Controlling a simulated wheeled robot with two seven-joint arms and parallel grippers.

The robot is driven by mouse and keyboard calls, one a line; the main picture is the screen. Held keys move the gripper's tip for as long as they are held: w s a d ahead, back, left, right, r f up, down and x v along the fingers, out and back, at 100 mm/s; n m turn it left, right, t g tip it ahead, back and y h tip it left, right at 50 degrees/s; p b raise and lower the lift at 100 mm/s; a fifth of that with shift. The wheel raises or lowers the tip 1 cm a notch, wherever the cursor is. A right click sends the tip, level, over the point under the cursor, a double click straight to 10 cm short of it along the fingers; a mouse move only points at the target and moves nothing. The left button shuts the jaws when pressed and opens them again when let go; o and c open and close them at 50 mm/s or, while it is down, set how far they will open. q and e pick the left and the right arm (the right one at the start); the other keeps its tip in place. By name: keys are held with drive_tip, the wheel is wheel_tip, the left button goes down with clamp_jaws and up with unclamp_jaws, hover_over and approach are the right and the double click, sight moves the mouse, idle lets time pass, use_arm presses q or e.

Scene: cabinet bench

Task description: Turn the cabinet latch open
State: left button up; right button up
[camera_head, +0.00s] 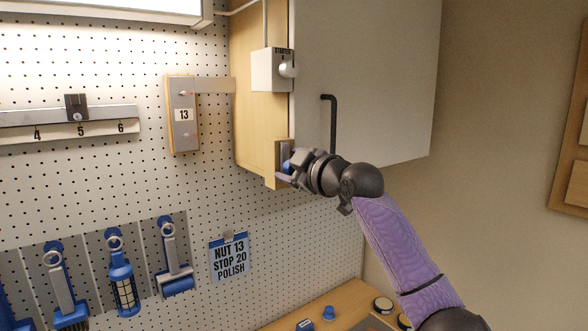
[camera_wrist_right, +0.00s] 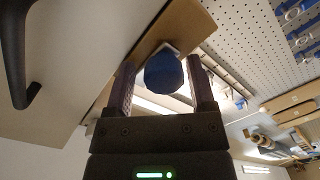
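The cabinet (camera_head: 262,110) has a pale wood side and a white door (camera_head: 390,70) with a black bar handle (camera_head: 332,122). The latch's blue knob (camera_head: 286,166) sits on a wooden block (camera_head: 273,163) at the cabinet's lower front edge. My right gripper (camera_head: 286,173) is at the knob, which it partly hides. In the right wrist view the faceted blue knob (camera_wrist_right: 164,74) is between the two fingers, with a narrow gap visible on each side. The gripper is open around it. My left gripper is not in view.
A white switch box (camera_head: 272,70) is fixed above the latch. A panel marked 13 (camera_head: 183,114) and a numbered rail (camera_head: 70,123) are on the pegboard (camera_head: 205,40). Tools hang lower left. Small items, including a blue one (camera_head: 328,313), stand on the bench below.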

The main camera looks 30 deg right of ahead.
drive_tip(key=shift+o, duration=0.3)
drive_tip(key=shift+a, duration=0.15)
drive_tip(key=shift+f, duration=0.15)
drive_tip(key=shift+f, duration=0.1)
drive_tip(key=s+d+b, duration=0.1)
drive_tip(key=s+b, duration=0.3)
drive_tip(key=s, duration=0.5)
drive_tip(key=shift+s+r+b, duration=0.3)
drive_tip(key=shift+s+b, duration=0.1)
